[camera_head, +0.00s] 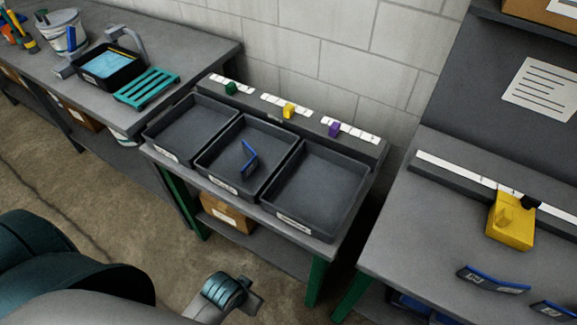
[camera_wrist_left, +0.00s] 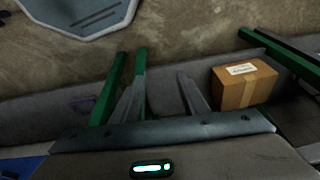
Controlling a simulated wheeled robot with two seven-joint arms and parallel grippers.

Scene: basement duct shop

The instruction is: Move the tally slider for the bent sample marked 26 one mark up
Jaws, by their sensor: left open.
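The tally rail (camera_head: 318,128) runs along the back of the small middle table, with white marked strips. A green slider (camera_head: 231,88), a yellow slider (camera_head: 289,111) and a purple slider (camera_head: 334,129) sit on it, one per strip. A blue-edged bent sample (camera_head: 249,159) lies in the middle tray (camera_head: 217,158); its number is too small to read. Two more bent samples (camera_head: 493,280) (camera_head: 553,311) lie on the right bench, their numbers unreadable. My left gripper (camera_wrist_left: 163,92) is open and empty, low in front of the middle table, away from the sliders. My right gripper is not seen.
An empty left tray (camera_head: 170,143) and right tray (camera_head: 332,230) flank the middle one. A yellow block tool (camera_head: 511,222) stands on the right bench. A cardboard box (camera_head: 228,212) is on the lower shelf. The left bench holds a black basin (camera_head: 84,72) and teal rack (camera_head: 148,88).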

